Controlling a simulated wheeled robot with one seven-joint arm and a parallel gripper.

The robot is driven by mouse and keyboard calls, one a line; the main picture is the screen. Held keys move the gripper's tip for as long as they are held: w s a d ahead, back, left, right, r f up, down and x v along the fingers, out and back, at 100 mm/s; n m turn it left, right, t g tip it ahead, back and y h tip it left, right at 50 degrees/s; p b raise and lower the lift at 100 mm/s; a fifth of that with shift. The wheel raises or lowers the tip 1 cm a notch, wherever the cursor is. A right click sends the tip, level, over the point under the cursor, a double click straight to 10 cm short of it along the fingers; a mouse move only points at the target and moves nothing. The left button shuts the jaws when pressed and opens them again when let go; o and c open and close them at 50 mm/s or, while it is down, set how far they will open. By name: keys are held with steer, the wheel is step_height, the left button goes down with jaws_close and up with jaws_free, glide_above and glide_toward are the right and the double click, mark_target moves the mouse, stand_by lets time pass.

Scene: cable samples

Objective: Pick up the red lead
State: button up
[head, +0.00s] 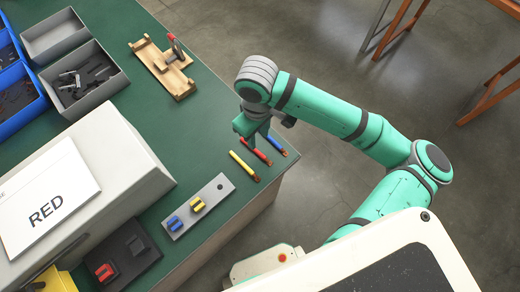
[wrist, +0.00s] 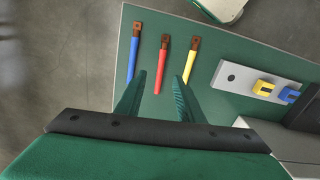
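The red lead (head: 261,154) lies on the green table near its corner, between the blue lead (head: 277,146) and the yellow lead (head: 242,165). My gripper (head: 255,138) is over the red lead's far end and covers part of it in the head view. In the wrist view my gripper (wrist: 160,78) is open. Its two fingers appear on either side of the red lead (wrist: 162,70), with the blue lead (wrist: 132,60) left and the yellow lead (wrist: 189,64) right. The gap between the fingers is empty; I cannot tell the exact height above the table.
A grey plate (head: 213,189) with blue and yellow pieces lies near the yellow lead. A large grey box bears a "RED" card (head: 45,205). A wooden stand (head: 160,65) and grey bins (head: 78,107) are farther back. The table edge is close to the leads.

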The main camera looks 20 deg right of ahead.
mark_target(257, 151)
steer(key=f, duration=0.9)
steer(key=shift+a+f, duration=0.2)
jaws_close()
